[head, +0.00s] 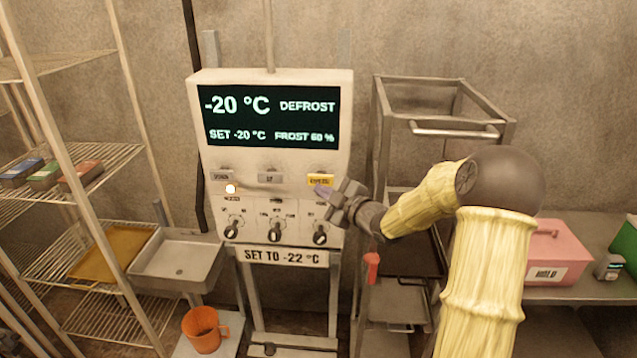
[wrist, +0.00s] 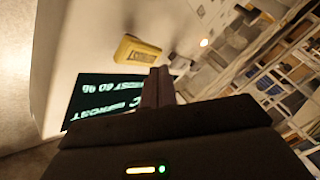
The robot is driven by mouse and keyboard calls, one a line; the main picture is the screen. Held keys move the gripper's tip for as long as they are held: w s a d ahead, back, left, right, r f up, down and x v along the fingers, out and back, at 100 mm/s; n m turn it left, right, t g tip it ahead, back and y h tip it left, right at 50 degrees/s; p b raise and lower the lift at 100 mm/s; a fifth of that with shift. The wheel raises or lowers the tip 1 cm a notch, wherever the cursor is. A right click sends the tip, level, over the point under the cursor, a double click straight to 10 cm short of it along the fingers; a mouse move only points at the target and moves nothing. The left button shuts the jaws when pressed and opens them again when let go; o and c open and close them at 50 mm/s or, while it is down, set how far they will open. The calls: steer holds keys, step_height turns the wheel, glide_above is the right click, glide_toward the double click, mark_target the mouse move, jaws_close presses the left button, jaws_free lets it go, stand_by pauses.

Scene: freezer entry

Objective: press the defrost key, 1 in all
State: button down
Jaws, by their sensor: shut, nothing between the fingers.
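The pale control box (head: 275,190) stands against the wall. Its dark screen (head: 268,116) reads -20 °C, DEFROST, SET -20 °C and FROST 60 %. A yellow key (head: 320,180) is at the right of the key row; its lettering is too blurred to read surely. The yellow key also shows in the wrist view (wrist: 137,50). My gripper (head: 326,193) is shut and empty, its tips just in front of and below the yellow key in the head view. In the wrist view the fingertips (wrist: 160,73) appear beside the key; I cannot tell whether they touch.
Two grey keys, a lit lamp (head: 231,189) and several black knobs (head: 275,234) share the panel. A sign (head: 286,257) reads SET TO -22 °C.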

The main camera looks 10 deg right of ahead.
steer(key=s, duration=0.1)
steer(key=s+a+b, duration=0.1)
steer(key=s, duration=0.1)
steer(key=s+b, duration=0.1)
steer(key=shift+s+a, duration=0.15)
steer(key=shift+a, duration=0.1)
stand_by(0.5)
steer(key=s+f+m+g+h, duration=0.6)
steer(key=s+f+m+h, duration=0.15)
steer(key=s+f, duration=0.2)
steer(key=s+a+f+m+g, duration=0.1)
steer(key=s+f+m+g, duration=0.2)
steer(key=s, duration=1.4)
steer(key=m+g, duration=0.3)
steer(key=m, duration=0.2)
steer(key=shift+s+g, duration=0.3)
steer(key=shift+s, duration=0.1)
